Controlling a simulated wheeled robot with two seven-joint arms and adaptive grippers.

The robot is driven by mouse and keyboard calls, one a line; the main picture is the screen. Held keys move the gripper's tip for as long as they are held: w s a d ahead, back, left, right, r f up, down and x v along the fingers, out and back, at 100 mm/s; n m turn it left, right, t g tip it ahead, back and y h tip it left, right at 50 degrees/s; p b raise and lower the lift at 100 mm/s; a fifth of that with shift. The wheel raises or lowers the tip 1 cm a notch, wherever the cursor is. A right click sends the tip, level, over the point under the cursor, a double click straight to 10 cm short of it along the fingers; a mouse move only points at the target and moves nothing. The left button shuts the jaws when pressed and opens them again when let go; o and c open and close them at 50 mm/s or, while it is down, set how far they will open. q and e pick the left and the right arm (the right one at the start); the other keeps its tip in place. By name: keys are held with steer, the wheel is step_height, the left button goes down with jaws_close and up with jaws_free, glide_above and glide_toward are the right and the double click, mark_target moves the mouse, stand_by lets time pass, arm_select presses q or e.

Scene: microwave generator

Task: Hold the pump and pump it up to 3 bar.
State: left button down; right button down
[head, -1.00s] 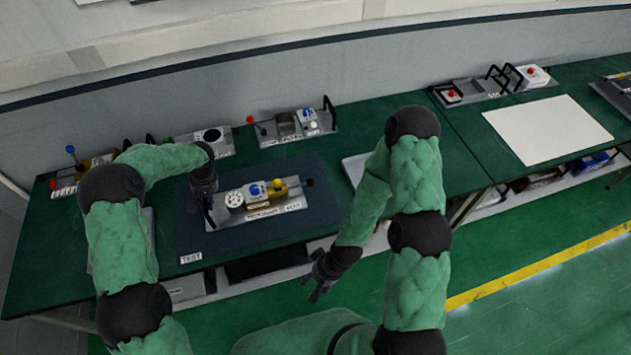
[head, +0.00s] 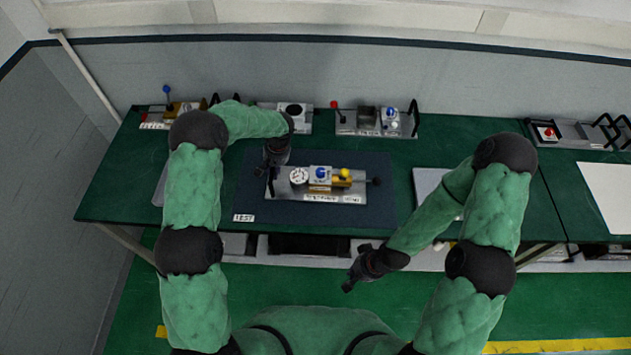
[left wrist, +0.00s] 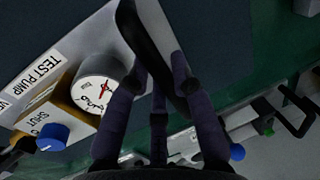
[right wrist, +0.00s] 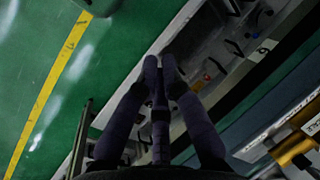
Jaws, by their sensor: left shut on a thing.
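The test pump (head: 330,197) is a metal plate with a round white gauge (head: 299,176), a blue knob (head: 320,172) and a yellow part (head: 344,174). It lies on a dark mat. My left gripper (head: 271,165) is at its left end. In the left wrist view my left fingers (left wrist: 160,78) are shut around a dark bar-like handle (left wrist: 143,38). The gauge (left wrist: 99,88) shows a red needle there, but its numbers are too small to read. The blue knob (left wrist: 53,135) sits beside the word SHUT. My right gripper (head: 358,275) is shut and empty, in front of the bench.
Other plates with fittings stand along the back of the green bench, such as one with a red-knobbed lever (head: 334,104). A pale sheet (head: 610,190) lies at the right.

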steer(key=w+d+r+m, duration=0.1)
steer(key=w+d+m, duration=0.1)
steer(key=w, duration=0.4)
steer(key=w+d+r+m+t, duration=0.1)
steer(key=w+d+r+m, duration=0.1)
steer(key=w, duration=0.4)
steer(key=w+d+r+m, duration=0.1)
steer(key=w+d+m, duration=0.2)
steer(key=w, duration=0.3)
steer(key=shift+w+d+r+m+t, duration=0.15)
steer(key=shift+d+r+m+t, duration=0.15)
steer(key=shift+d+r+m, duration=0.1)
steer(key=w+d+r+m, duration=0.8)
steer(key=w+r, duration=0.2)
steer(key=w, duration=0.1)
steer(key=shift+d+x, duration=0.15)
steer(key=shift+x, duration=2.65)
steer(key=shift+d+x, duration=0.15)
steer(key=shift+x, duration=2.6)
steer(key=shift+s+a+f, duration=0.15)
steer(key=shift+a, duration=0.05)
